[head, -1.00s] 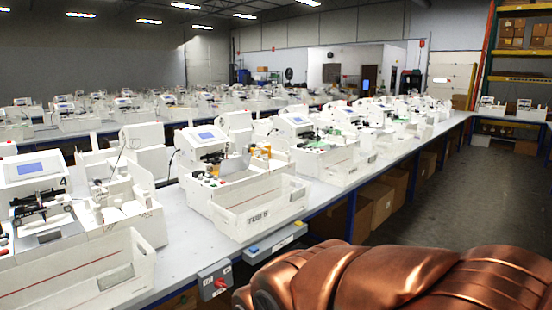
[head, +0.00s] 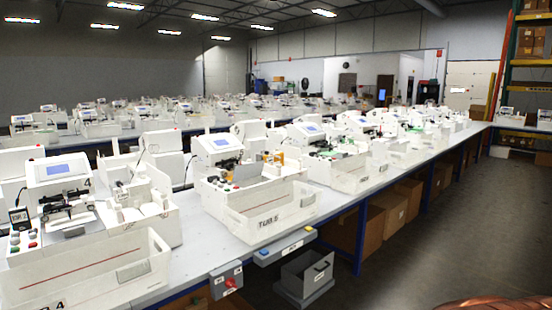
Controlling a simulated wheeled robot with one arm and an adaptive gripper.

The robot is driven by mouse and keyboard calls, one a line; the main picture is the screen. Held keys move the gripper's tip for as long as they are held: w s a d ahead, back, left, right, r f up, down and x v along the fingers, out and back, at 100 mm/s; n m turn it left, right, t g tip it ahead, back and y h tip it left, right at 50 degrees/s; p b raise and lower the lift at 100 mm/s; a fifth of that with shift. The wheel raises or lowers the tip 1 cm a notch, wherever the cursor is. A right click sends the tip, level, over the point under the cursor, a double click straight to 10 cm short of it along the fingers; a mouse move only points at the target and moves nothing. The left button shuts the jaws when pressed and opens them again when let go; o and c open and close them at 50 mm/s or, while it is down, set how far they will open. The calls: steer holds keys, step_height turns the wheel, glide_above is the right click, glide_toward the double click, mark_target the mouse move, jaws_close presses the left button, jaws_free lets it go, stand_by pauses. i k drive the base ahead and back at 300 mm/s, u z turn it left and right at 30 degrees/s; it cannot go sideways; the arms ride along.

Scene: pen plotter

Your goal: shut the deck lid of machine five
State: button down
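Machine five is the white plotter (head: 212,160) behind the white tub marked "TUB 5" (head: 285,224), on the long table left of centre. It has a blue screen (head: 221,142) on its raised head. A grey panel (head: 247,173) shows on its deck, beside small orange parts. It looks like the deck lid, but I cannot tell its angle at this distance. The tub hides part of the machine's front. My gripper is not in view; only a copper-coloured piece of my arm shows at the bottom right corner.
Machine four (head: 62,190) stands to the left, behind its own tub (head: 95,275). A switch box with a red knob (head: 226,281) and a grey strip (head: 285,246) hang on the table's front edge. A grey bin (head: 305,275) stands below. The aisle floor (head: 420,245) at right is clear.

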mark_target(244, 171)
steer(key=z, duration=0.4)
steer(key=i, duration=1.8)
steer(key=u, duration=0.35)
steer(key=i, duration=1)
steer(key=u, duration=1.55)
steer(key=i, duration=0.65)
steer(key=u, duration=0.5)
